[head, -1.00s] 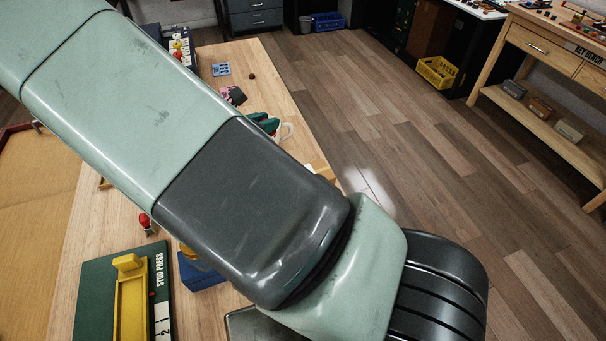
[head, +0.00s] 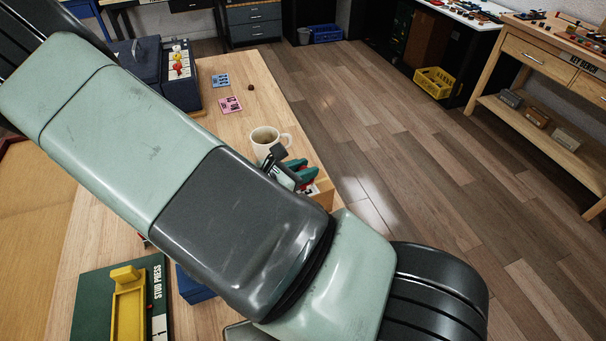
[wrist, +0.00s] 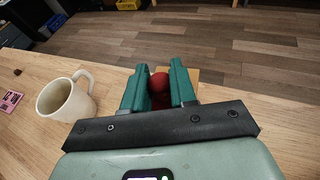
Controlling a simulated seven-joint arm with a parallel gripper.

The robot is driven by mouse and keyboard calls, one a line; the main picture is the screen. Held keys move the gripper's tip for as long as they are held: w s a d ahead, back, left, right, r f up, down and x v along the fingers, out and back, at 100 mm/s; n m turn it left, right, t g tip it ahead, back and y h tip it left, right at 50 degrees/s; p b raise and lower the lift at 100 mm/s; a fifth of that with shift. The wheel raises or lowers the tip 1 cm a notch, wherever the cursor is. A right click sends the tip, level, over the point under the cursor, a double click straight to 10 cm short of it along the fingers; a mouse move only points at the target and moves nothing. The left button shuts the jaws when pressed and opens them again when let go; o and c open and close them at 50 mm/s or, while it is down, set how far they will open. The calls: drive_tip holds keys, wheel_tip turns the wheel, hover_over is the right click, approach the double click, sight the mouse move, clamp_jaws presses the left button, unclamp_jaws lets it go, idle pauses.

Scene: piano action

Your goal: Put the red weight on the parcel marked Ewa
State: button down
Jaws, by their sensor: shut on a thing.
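My gripper (wrist: 158,88) has teal fingers, shut on the dark red, round-topped weight (wrist: 158,92). In the head view the gripper (head: 303,172) is near the table's right edge, partly behind my own arm, and a bit of red shows at the fingers. A tan, box-like thing (head: 323,188) lies close by the fingers; part of it shows behind them in the wrist view (wrist: 193,75). I cannot tell whether the weight touches it. No name marked Ewa can be read in either view.
A cream mug (head: 264,140) stands left of the gripper. Pink (head: 230,104) and blue (head: 220,80) cards lie farther back. A green stud press board (head: 95,300) and a blue block (head: 196,287) are at the near left. The floor lies beyond the table's right edge.

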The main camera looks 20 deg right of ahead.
drive_tip(key=shift+f, duration=0.9)
drive_tip(key=shift+f, duration=0.1)
drive_tip(key=c, duration=0.9)
unclamp_jaws()
drive_tip(key=shift+a, duration=0.2)
drive_tip(key=v, duration=1.1)
drive_tip(key=s+d+r+m+y, duration=0.1)
drive_tip(key=s+r+m+y, duration=0.3)
drive_tip(key=r+m, duration=0.3)
drive_tip(key=s+d+r+m+y, duration=0.1)
drive_tip(key=s+r+m+y, duration=0.3)
drive_tip(key=r+m, duration=0.3)
drive_tip(key=s+d+r+m+y, duration=0.2)
drive_tip(key=s+r+m+y, duration=0.2)
drive_tip(key=r, duration=1.1)
drive_tip(key=s+m, duration=0.2)
drive_tip(key=m, duration=0.2)
drive_tip(key=shift+s+r+y, duration=0.2)
drive_tip(key=shift+s+y, duration=0.2)
